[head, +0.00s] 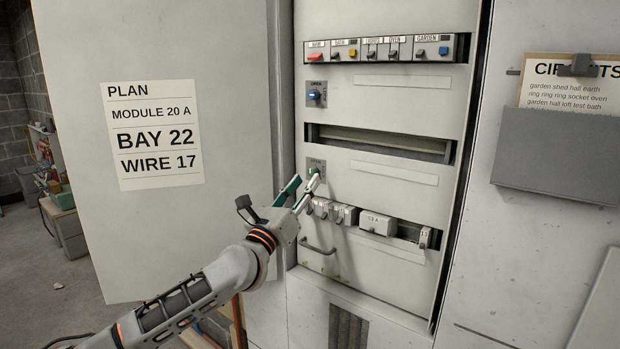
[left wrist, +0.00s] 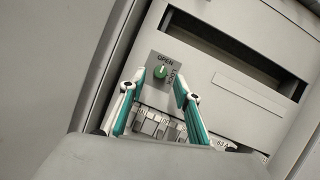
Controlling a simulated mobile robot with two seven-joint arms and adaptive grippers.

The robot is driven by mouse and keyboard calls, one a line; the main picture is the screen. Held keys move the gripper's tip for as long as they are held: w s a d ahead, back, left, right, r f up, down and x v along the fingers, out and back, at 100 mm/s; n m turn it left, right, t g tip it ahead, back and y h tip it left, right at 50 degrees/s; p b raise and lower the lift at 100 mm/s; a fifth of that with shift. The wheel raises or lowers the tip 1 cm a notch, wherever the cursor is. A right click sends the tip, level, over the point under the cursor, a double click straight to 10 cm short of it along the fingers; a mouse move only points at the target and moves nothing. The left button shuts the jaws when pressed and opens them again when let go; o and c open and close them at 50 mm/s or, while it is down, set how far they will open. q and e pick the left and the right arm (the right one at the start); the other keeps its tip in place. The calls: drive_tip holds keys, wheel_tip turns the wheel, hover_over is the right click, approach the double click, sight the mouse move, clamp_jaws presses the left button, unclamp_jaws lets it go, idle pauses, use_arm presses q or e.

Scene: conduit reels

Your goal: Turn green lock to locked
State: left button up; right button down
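The green lock (head: 314,171) is a small green knob on a grey square plate on the cabinet's front panel, below the blue lock. In the left wrist view the green lock (left wrist: 160,72) shows between and beyond my fingertips, with "OPEN" printed above it and another word along its right side, too small to read surely. My left gripper (head: 305,183) is close to the lock, its fingers apart. In the left wrist view the left gripper (left wrist: 158,84) is open with nothing between the fingers; I cannot tell if a fingertip touches the plate. My right gripper is not in view.
The blue lock (head: 315,95) sits above, under a row of labelled switches (head: 385,48). Below the green lock are several breaker modules (head: 377,223) and a handle (head: 318,247). The open cabinet door (head: 215,60) stands at left; a document holder (head: 560,150) hangs at right.

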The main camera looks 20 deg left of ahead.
sight(313, 172)
use_arm(q)
drive_tip(key=shift+w+d+r, duration=0.2)
drive_tip(key=shift+w+r, duration=0.05)
drive_tip(key=shift+w, duration=0.35)
drive_tip(key=shift+w+d+r, duration=0.15)
drive_tip(key=shift+w+r, duration=0.1)
drive_tip(key=shift+w, duration=0.35)
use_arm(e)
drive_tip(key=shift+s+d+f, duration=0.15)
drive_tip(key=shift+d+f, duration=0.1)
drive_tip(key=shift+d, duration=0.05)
use_arm(q)
clamp_jaws()
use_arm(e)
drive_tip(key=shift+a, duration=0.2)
